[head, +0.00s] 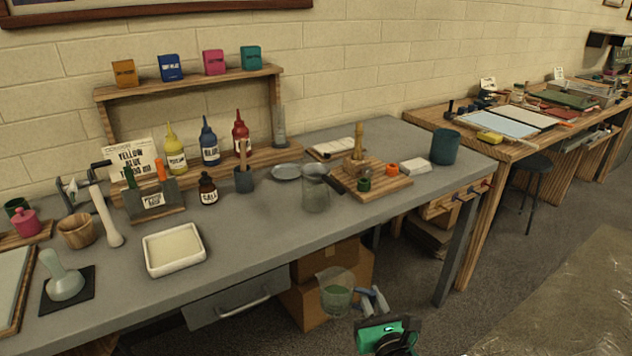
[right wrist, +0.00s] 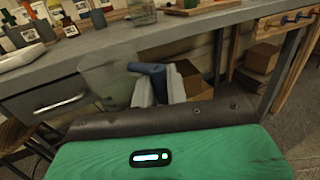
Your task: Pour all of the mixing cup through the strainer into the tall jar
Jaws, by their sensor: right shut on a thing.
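The mixing cup (head: 337,291) is clear, with some green liquid low inside. My right gripper (head: 371,301) is shut on it and holds it in the air in front of the table's front edge, lower than the tabletop. In the right wrist view the cup (right wrist: 108,76) shows left of the fingers (right wrist: 150,84). The tall jar (head: 316,196) is clear glass and stands upright on the table, beyond the cup. The strainer (head: 315,171) appears to rest on the jar's mouth, its dark handle pointing right. The jar's lower part (right wrist: 142,12) shows in the right wrist view. My left gripper is out of view.
A wooden board (head: 385,187) with small pots stands close right of the jar. A grey plate (head: 286,172) and a dark tool pot (head: 244,181) stand behind and left. A white tray (head: 174,250) is farther left. Tabletop in front of the jar is clear.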

